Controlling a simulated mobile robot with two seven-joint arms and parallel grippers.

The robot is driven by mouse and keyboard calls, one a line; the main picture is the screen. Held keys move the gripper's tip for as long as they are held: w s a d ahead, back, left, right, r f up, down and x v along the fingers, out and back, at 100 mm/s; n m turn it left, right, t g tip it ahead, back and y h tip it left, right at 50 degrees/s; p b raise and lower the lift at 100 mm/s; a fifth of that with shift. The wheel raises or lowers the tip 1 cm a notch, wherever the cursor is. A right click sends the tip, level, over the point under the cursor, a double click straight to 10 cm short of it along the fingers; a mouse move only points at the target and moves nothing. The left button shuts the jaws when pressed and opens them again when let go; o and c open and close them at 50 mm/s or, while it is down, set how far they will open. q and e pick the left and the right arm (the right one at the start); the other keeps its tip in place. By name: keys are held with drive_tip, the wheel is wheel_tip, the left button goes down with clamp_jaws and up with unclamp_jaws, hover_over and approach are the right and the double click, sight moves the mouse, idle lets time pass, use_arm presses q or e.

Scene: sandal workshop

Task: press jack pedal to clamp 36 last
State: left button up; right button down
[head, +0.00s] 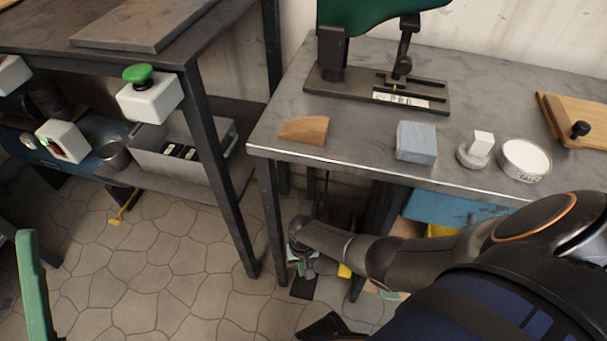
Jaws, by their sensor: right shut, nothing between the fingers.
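A green last (375,10), cut off by the top edge of the head view, sits over the dark jack (330,80) on the metal-topped table. A small label lies on the jack's base; I cannot read a size on it. My right arm reaches down past the table's front edge. My right gripper (306,268) is low beside the table leg, shut and empty. A dark flat plate, which looks like the pedal (303,288), lies just below the gripper. The gripper partly hides it, and I cannot tell whether they touch. My left gripper is not in view.
On the metal table (350,165) are a wooden wedge (304,130), a grey-blue block (416,142) and a talc tin (524,160). A green button box (150,95) hangs on the left bench.

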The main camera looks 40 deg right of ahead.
sight(304, 286)
drive_tip(key=f+b, duration=0.5)
drive_tip(key=f, duration=0.1)
drive_tip(key=shift+s+a+f+b, duration=0.15)
drive_tip(key=shift+s+b, duration=0.1)
drive_tip(key=shift+b, duration=0.15)
drive_tip(key=shift+f+b, duration=0.35)
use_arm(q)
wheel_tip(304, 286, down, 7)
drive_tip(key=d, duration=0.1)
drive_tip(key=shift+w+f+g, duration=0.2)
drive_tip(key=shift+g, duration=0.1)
